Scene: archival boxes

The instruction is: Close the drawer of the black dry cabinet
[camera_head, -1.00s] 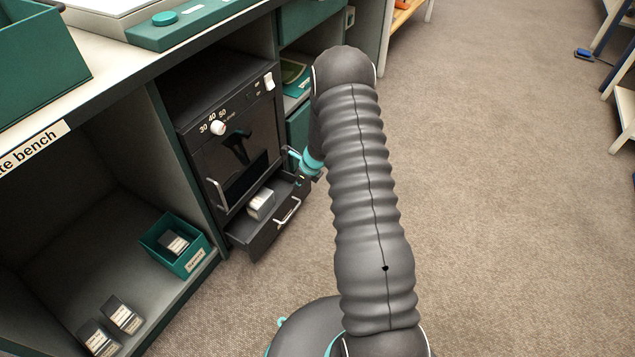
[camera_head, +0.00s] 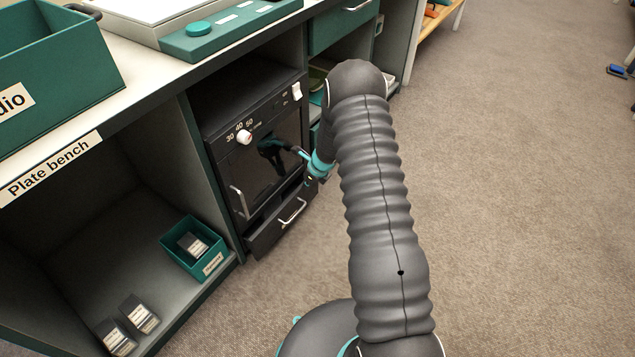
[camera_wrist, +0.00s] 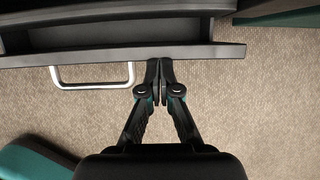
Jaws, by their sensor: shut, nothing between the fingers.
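The black dry cabinet (camera_head: 230,178) stands in the bench bay, with a dial and a dark glossy door. Its low drawer (camera_head: 281,222) with a silver handle stands out only a little from the cabinet. In the wrist view the drawer front (camera_wrist: 205,52) runs across the top, with a dark gap behind it and its handle (camera_wrist: 93,86) to the left of my fingers. My gripper (camera_wrist: 160,66) is shut and empty. Its fingertips are at the drawer front, right of the handle; they seem to touch it. In the head view my arm partly hides the gripper.
The plate bench (camera_head: 60,160) runs along the left, with an open shelf holding a small green box (camera_head: 205,262) and dark small boxes (camera_head: 128,322). A green bin (camera_head: 60,85) stands on top.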

